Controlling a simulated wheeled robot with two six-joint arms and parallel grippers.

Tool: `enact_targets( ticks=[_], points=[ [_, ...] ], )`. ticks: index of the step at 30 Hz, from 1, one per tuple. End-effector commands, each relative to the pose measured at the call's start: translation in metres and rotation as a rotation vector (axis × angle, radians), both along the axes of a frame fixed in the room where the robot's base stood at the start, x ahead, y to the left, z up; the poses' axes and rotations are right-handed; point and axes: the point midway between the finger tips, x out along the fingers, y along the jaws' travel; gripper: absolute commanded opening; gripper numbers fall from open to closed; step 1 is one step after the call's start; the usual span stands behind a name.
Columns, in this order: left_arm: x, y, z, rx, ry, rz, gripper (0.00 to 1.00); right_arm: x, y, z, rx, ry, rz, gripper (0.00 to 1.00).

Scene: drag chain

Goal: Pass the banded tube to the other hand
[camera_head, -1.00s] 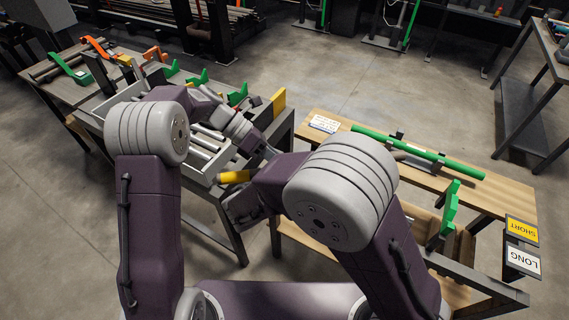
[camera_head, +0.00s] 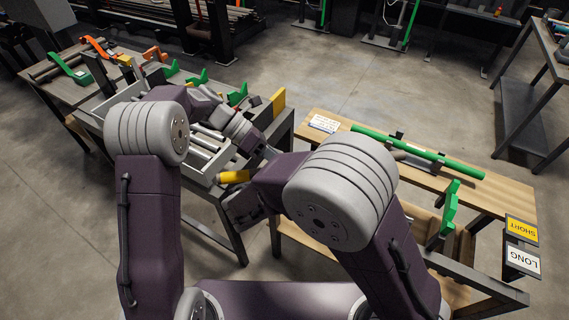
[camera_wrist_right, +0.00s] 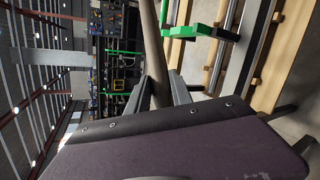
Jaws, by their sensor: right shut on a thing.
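In the right wrist view a grey-brown tube (camera_wrist_right: 153,45) runs up between the fingers of my right gripper (camera_wrist_right: 164,92), which is shut on it. In the head view my right gripper (camera_head: 240,208) is low beside the near edge of the tray table, partly hidden by its own arm. A short yellow cylindrical piece (camera_head: 235,176) shows just above it; I cannot tell for sure whether it is the tube's band. My left gripper (camera_head: 262,150) is above the tray's right side, close to the yellow piece; its fingers are too small to read.
A grey tray (camera_head: 200,175) with several metal tubes stands on the left table. A wooden table (camera_head: 475,195) at the right carries a long green tube (camera_head: 415,150) on supports, with SHORT (camera_head: 521,230) and LONG (camera_head: 522,259) signs at its edge. Open floor lies beyond.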

Motion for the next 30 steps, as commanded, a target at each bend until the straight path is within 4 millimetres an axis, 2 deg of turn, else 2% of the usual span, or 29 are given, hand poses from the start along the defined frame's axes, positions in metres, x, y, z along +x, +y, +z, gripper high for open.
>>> enact_targets(
  ticks=[22, 23, 24, 25, 30],
  points=[
    [0.0004, 0.0003, 0.0003, 0.000, -0.001, 0.002, 0.00, -0.0001, -0.0006, 0.0004, -0.001, 0.000, -0.002, 0.00],
    [0.0005, 0.0001, 0.0011, -0.001, -0.002, 0.001, 0.00, -0.0002, -0.0006, 0.0006, -0.001, 0.000, -0.002, 0.35],
    [0.0005, 0.0000, 0.0011, -0.001, -0.002, 0.001, 0.00, -0.0002, -0.0005, 0.0005, -0.001, 0.000, -0.002, 0.46],
    [0.0004, 0.0000, 0.0010, -0.001, -0.002, 0.001, 0.00, -0.0002, -0.0005, 0.0004, -0.001, 0.000, -0.002, 0.52],
    [0.0003, -0.0001, 0.0010, -0.001, -0.002, 0.001, 0.00, -0.0001, -0.0004, 0.0004, -0.001, 0.000, -0.001, 0.52]
  ],
)
